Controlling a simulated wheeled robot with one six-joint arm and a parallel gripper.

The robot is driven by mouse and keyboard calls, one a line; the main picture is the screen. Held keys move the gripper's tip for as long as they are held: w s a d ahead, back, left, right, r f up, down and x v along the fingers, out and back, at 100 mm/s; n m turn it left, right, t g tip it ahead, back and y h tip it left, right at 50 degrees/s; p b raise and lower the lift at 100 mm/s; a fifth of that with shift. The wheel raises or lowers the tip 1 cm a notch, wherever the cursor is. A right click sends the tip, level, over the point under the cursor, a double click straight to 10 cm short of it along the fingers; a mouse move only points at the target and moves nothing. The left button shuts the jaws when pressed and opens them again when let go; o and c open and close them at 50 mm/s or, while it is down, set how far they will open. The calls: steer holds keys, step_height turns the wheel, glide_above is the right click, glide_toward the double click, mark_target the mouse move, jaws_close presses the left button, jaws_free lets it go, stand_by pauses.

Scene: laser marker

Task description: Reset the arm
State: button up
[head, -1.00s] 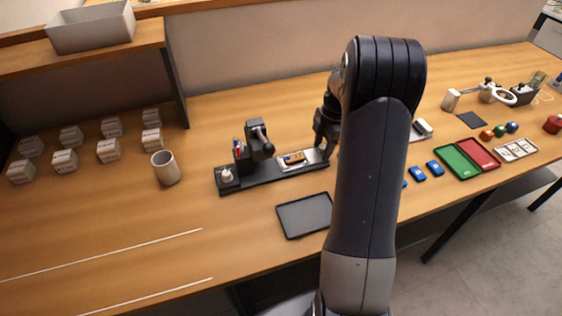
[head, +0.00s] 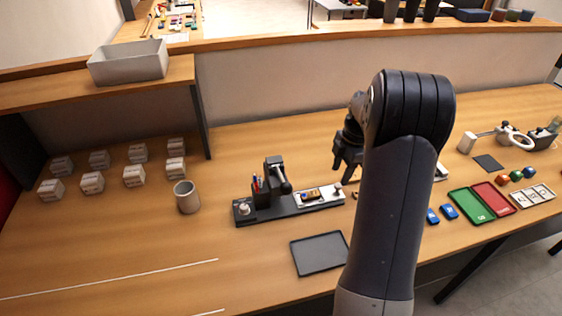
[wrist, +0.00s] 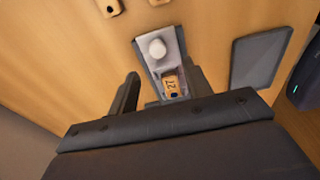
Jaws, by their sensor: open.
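My gripper (head: 347,168) is open and empty, with its fingertips in view above the table, just right of the laser marker. The laser marker (head: 276,178) is a dark machine with a head on a post and a long base. At the right end of its base is a pale bed (head: 330,198) with an orange tag (head: 312,194) lying in it. In the wrist view, the open fingers (wrist: 161,88) straddle the picture of the bed (wrist: 155,65) with its white knob and the orange tag marked 27 (wrist: 172,86). The tag is apart from the fingers.
A dark empty tray (head: 320,254) lies in front of the marker. A grey cup (head: 187,197) and several white boxes (head: 133,175) stand at left. Green (head: 470,205) and red (head: 493,199) trays lie at right, with blue tags (head: 449,211) beside them.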

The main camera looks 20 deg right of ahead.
mark_target(339, 185)
steer(key=shift+f+b, duration=2.15)
steer(key=shift+f, duration=1.2)
